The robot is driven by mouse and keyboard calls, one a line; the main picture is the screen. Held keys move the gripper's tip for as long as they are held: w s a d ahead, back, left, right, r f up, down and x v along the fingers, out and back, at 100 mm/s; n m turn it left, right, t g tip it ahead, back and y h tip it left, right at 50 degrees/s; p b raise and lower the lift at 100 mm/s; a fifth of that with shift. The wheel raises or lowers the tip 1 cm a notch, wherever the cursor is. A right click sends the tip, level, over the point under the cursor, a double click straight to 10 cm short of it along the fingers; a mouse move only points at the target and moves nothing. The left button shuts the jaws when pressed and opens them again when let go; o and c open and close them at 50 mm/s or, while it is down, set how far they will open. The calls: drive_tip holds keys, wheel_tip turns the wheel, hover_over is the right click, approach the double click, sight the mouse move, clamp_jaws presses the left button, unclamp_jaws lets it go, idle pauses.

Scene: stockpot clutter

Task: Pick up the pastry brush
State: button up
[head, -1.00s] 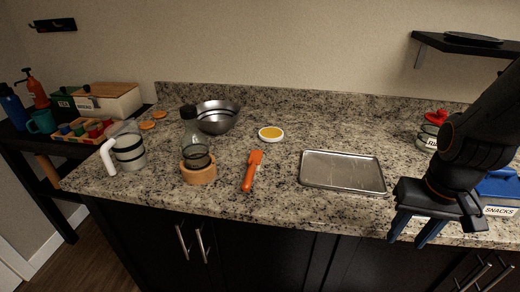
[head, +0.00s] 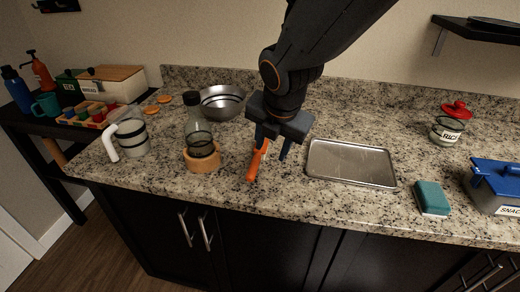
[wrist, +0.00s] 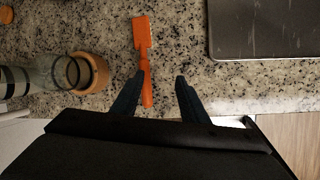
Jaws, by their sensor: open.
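The orange pastry brush (head: 257,160) lies on the granite counter between the bottle in its wooden ring and the metal tray. It also shows in the wrist view (wrist: 144,50), its wide end away from me and its handle end between my fingers in the picture. My gripper (head: 272,152) is open and empty over the brush, its fingers pointing down. In the wrist view the fingers (wrist: 158,79) are spread, with the handle nearer the left finger. In the head view my gripper hides the brush's far end. I cannot tell how high the fingertips are above the counter.
A glass bottle (head: 200,138) stands in a wooden ring (head: 203,162) just left of the brush. A metal tray (head: 350,164) lies to the right. A steel bowl (head: 222,101) stands behind. A teal box (head: 432,198) and a blue-lidded bin (head: 497,183) are farther right.

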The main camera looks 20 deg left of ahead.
sight(256, 160)
drive_tip(key=a+f+n, duration=0.1)
drive_tip(key=f, duration=0.1)
drive_tip(key=w+a+f+n, duration=0.1)
drive_tip(key=a+f, duration=0.2)
drive_tip(key=f, duration=0.1)
drive_tip(key=shift+w+a+f+n, duration=0.35)
drive_tip(key=shift+w+n, duration=0.05)
clamp_jaws()
